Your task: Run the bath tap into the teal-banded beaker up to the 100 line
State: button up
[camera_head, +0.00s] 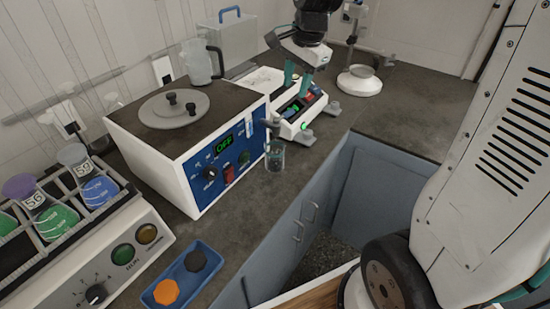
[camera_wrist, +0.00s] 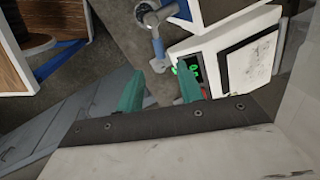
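A small clear beaker (camera_head: 275,157) stands on the dark bench at the front right corner of the bath. A faint teal tint shows near its rim, but its lines and any water inside are too small to read. The bath (camera_head: 185,150) is a white box with a blue panel, a green display reading OFF, and a lidded dark top. My gripper (camera_head: 298,77) is above the white instrument behind and right of the beaker. Its teal fingers are apart and empty, also in the wrist view (camera_wrist: 156,93).
The white instrument (camera_head: 298,117) with a lit display stands right of the bath; it also shows in the wrist view (camera_wrist: 235,58). A flask rack (camera_head: 65,215) and blue tray (camera_head: 183,274) are left.

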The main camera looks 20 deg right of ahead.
aim_at(289, 112)
jog(key=shift+f, duration=0.1)
jog(key=f, duration=0.2)
jog(key=w+f, duration=0.1)
jog(key=f, duration=0.4)
jog(key=shift+w+a+f, duration=0.2)
jog(key=shift+a+f, duration=0.05)
grip_shut()
jog(key=shift+a, duration=0.1)
